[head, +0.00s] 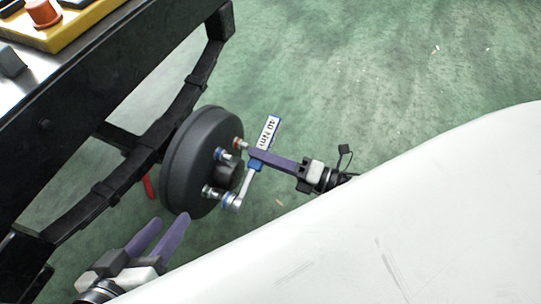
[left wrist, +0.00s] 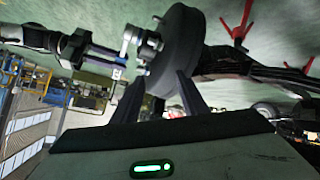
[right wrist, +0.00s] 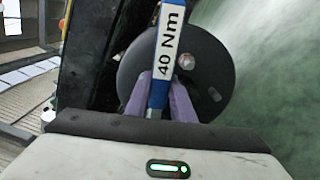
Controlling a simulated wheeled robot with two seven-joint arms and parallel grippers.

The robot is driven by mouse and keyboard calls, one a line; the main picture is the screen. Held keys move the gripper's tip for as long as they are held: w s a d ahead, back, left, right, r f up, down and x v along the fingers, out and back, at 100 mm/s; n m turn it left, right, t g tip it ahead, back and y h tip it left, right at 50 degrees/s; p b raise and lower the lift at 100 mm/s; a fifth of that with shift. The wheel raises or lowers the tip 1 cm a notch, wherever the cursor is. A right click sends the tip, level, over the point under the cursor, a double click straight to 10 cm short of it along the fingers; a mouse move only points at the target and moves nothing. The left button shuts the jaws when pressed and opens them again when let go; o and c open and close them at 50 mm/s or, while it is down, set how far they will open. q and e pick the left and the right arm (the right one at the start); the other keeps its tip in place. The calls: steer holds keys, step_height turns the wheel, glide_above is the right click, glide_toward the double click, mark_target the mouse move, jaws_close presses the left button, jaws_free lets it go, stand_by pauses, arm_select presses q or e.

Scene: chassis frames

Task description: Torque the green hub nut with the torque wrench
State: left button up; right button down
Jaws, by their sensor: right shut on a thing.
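The torque wrench (head: 245,187) has a steel shaft, a blue grip and a white "40 Nm" label, which also shows in the right wrist view (right wrist: 167,45). Its head is at the lower stud of the dark hub (head: 184,165); I cannot tell whether it is fully seated. My right gripper (head: 254,155) is shut on the wrench's blue grip. Nuts on the hub face include a blue-ringed one (head: 222,154) and an orange-brown one (head: 238,143). I cannot make out a green nut; the wrench head may hide it. My left gripper (head: 170,219) is open and empty, below the hub.
A black chassis frame and leaf spring (head: 186,101) run behind the hub. A yellow tray (head: 62,32) with an orange part stands at the upper left. A red support (head: 148,187) shows beneath the frame. The green floor at the right is clear.

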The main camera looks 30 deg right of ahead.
steer(key=shift+x, duration=0.95)
steer(key=shift+s+a+r+n+p, duration=0.1)
steer(key=shift+a+r+n+p, duration=0.2)
steer(key=shift+r+n, duration=0.35)
steer(key=shift+a+r+n+p, duration=0.15)
steer(key=shift+a+r+n, duration=0.3)
steer(key=shift+r, duration=0.25)
steer(key=shift+s+a+r+n+p, duration=0.2)
steer(key=shift+a+r+n, duration=0.05)
steer(key=shift+r+n, duration=0.25)
steer(key=shift+s+a+r+n+p, duration=0.2)
steer(key=shift+r+n, duration=0.2)
steer(key=shift+n, duration=0.2)
arm_select(q)
steer(key=shift+s+a+f+g+y, duration=0.1)
steer(key=shift+a+f+g+y, duration=0.15)
steer(key=shift+f, duration=0.25)
steer(key=shift+s+a+f+g+y, duration=0.15)
steer(key=shift+a+f, duration=0.1)
steer(key=shift+f, duration=0.2)
arm_select(e)
steer(key=a+r+n, duration=0.1)
steer(key=s+a+r+n, duration=0.1)
steer(key=a+n, duration=0.1)
steer(key=shift+s+r+n, duration=0.15)
steer(key=shift+r+n, duration=0.1)
steer(key=shift+n, duration=0.05)
arm_select(q)
steer(key=shift+w+r, duration=0.15)
steer(key=shift+r, duration=0.1)
